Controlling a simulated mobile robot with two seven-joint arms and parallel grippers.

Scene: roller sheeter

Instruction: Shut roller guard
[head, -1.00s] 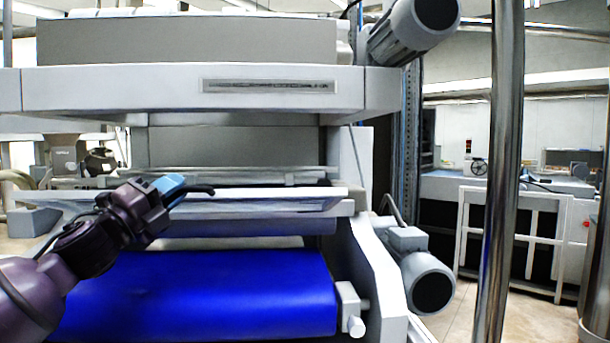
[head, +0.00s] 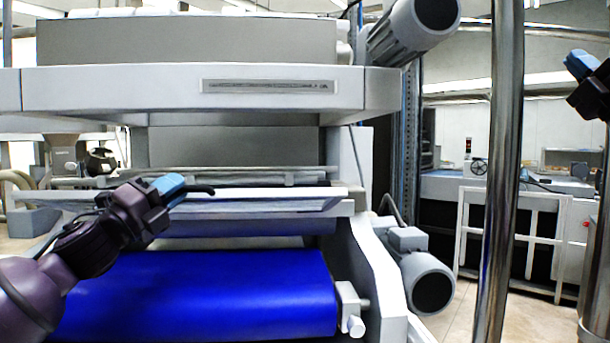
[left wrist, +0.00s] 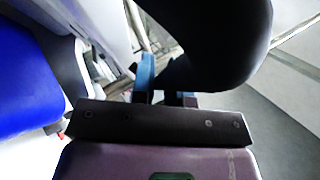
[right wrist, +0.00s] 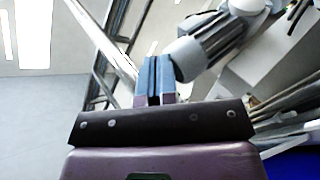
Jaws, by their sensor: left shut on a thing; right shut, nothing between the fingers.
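The roller guard (head: 270,204) is a pale grey panel with a white upper edge, lying nearly flat across the machine above the blue belt (head: 200,293). A black curved handle (head: 203,190) sticks out at its left part. My left gripper (head: 172,186) is shut on this handle. In the left wrist view the handle (left wrist: 225,45) looms large and dark, partly hiding the blue fingers (left wrist: 146,75). My right gripper (head: 577,65) is raised at the far right, away from the guard. In the right wrist view its blue fingers (right wrist: 153,80) are together and empty.
A grey housing beam (head: 150,90) spans above the guard. A grey motor (head: 428,283) juts out at the machine's right side. A shiny vertical post (head: 502,180) stands between the machine and my right gripper. A white railing (head: 512,240) stands behind it.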

